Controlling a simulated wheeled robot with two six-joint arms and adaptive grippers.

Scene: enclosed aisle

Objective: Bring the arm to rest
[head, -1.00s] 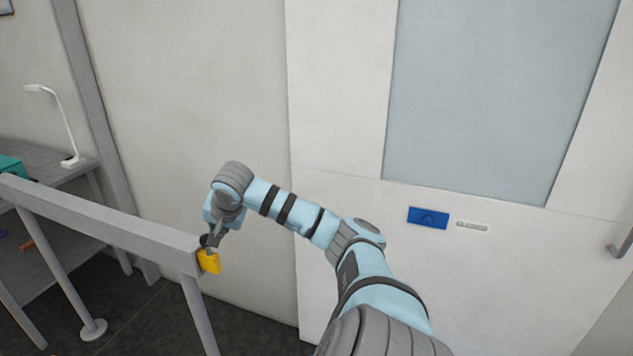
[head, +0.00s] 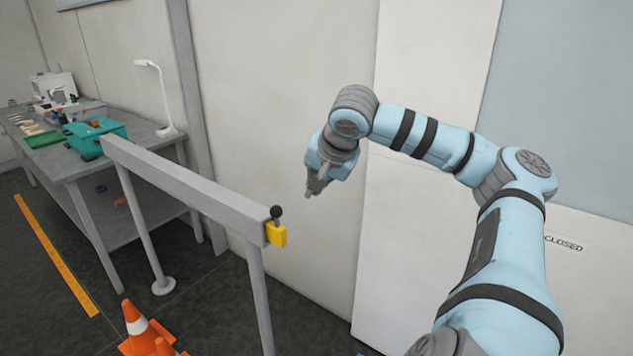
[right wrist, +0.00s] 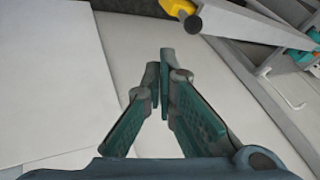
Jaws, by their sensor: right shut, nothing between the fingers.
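My right arm reaches in from the lower right of the head view. Its gripper (head: 312,190) hangs in the air in front of the pale wall, to the right of the grey barrier's end and apart from it. In the right wrist view the fingers (right wrist: 160,65) are shut at the tips with nothing between them. My left gripper is not in view.
A grey barrier rail (head: 190,187) ends in a yellow latch with a black knob (head: 276,232). A workbench (head: 60,165) with a teal toolbox (head: 95,135) and a lamp (head: 160,95) stands behind. Orange cones (head: 140,330) stand at lower left. A white door panel (head: 420,230) bears a CLOSED sign (head: 566,243).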

